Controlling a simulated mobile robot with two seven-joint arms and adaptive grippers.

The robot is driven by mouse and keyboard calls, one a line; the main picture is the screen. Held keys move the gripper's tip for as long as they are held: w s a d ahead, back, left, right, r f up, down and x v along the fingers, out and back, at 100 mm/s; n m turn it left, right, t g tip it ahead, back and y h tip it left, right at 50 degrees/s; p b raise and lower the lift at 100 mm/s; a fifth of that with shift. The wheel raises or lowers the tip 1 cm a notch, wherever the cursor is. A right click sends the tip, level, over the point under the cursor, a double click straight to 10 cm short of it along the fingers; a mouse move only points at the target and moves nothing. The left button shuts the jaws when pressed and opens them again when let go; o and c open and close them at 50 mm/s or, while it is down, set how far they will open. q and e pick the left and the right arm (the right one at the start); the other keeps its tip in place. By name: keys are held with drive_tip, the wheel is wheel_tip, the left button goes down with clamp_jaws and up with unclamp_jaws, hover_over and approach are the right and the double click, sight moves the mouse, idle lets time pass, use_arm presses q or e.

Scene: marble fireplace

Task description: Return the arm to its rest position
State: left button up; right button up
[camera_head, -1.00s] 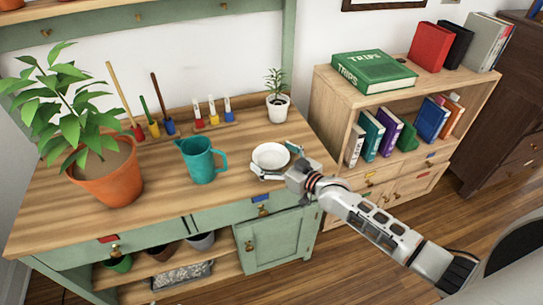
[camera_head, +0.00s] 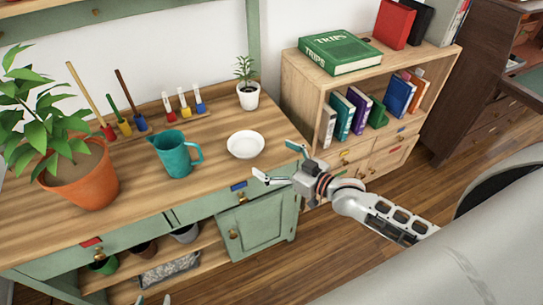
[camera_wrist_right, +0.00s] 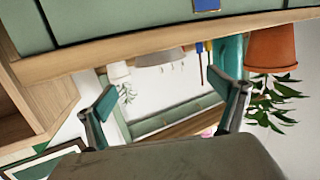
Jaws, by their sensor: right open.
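My right gripper (camera_head: 275,161) is open and empty, off the front edge of the wooden worktop (camera_head: 110,218), at the lower right of the white bowl (camera_head: 246,145). The bowl stands upright on the worktop, apart from the fingers. My right arm reaches in from the lower right. In the right wrist view, the two spread fingers (camera_wrist_right: 168,105) have nothing between them, and the scene appears upside down. Only the tips of my left gripper (camera_head: 153,299) show at the bottom edge of the head view, spread apart with nothing visible between them.
A teal pitcher (camera_head: 176,156), a potted plant (camera_head: 84,182) and a small white plant pot (camera_head: 248,97) stand on the worktop. A bookshelf (camera_head: 300,88) is just beyond the right gripper. Wooden floor (camera_head: 290,268) lies open in front of the green cabinet (camera_head: 262,222).

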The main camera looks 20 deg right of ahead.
drive_tip(key=shift+a, duration=0.1)
drive_tip(key=s+a+f+n+g+h, duration=0.2)
drive_tip(key=s+f+n+g+h, duration=0.15)
drive_tip(key=s, duration=0.45)
drive_tip(key=s+d+r+m+g+h, duration=0.15)
drive_tip(key=s+d+g+h, duration=0.25)
drive_tip(key=s+d+h, duration=0.75)
drive_tip(key=s+a+f+m+t+y, duration=0.2)
drive_tip(key=a+f+t+y, duration=0.1)
drive_tip(key=a+f+y, duration=0.8)
wheel_tip(320, 180, down, 2)
drive_tip(key=a, duration=0.2)
drive_tip(key=shift+s+a+f, duration=0.15)
drive_tip(key=shift+a+f, duration=0.1)
drive_tip(key=shift+a, duration=0.15)
